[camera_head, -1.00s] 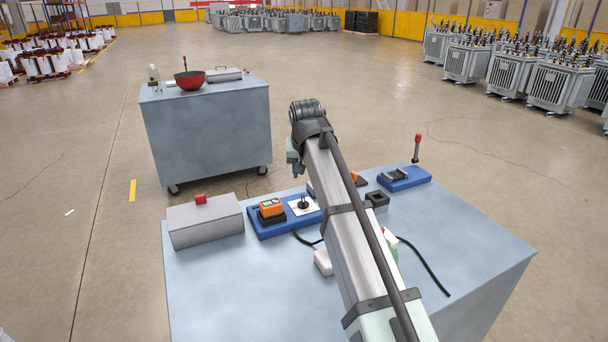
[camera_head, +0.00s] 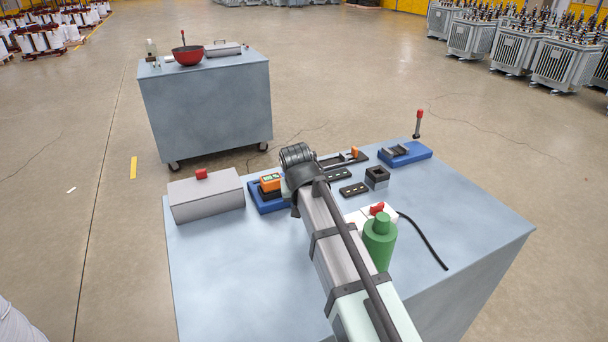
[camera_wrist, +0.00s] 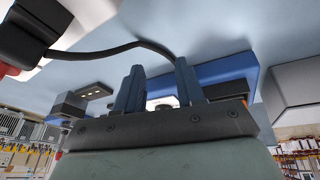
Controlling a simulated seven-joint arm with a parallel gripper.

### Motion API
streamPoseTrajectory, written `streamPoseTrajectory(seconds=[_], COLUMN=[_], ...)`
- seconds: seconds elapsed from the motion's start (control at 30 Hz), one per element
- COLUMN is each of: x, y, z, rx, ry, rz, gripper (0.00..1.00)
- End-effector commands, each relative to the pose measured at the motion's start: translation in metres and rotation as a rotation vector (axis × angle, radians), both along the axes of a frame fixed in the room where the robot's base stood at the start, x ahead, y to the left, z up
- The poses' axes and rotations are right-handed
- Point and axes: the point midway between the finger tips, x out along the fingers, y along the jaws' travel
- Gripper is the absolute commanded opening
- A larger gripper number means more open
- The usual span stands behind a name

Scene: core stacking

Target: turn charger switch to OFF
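The charger has a blue base (camera_head: 265,204) with an orange unit (camera_head: 270,182) on it, beside the grey box. My arm hides the base's right part, where the white plate with the dark switch knob sits. In the wrist view the blue base (camera_wrist: 228,72) shows beyond my fingers, and part of the white switch plate (camera_wrist: 162,101) shows low between them. The knob is mostly hidden there, and its setting cannot be read. My gripper (camera_wrist: 160,68) has its two blue fingers apart, with nothing seen held between them. Contact with the knob cannot be told.
A grey box (camera_head: 205,199) stands left of the charger. A green cylinder (camera_head: 380,241) and a white box with a red knob (camera_head: 377,209) stand right of my arm, with a black cable (camera_head: 425,238). Black blocks (camera_head: 376,177) and another blue base (camera_head: 404,154) lie farther back.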

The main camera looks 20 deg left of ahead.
Motion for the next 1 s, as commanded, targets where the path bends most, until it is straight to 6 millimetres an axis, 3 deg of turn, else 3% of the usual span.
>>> streamPoseTrajectory(seconds=[0.03, 0.17, 0.37, 0.7, 1.0], x=[-0.012, -0.019, -0.016, 0.006, 0.017], y=[-0.012, -0.027, -0.040, -0.015, -0.005], z=[-0.011, -0.023, -0.008, 0.049, 0.052], rx=[0.001, 0.028, 0.132, 0.366, 0.430], ry=[-0.034, -0.159, -0.404, -0.696, -0.712], rz=[0.000, -0.005, -0.008, 0.016, -0.005], gripper=[0.38, 0.38, 0.38, 0.38, 0.38])
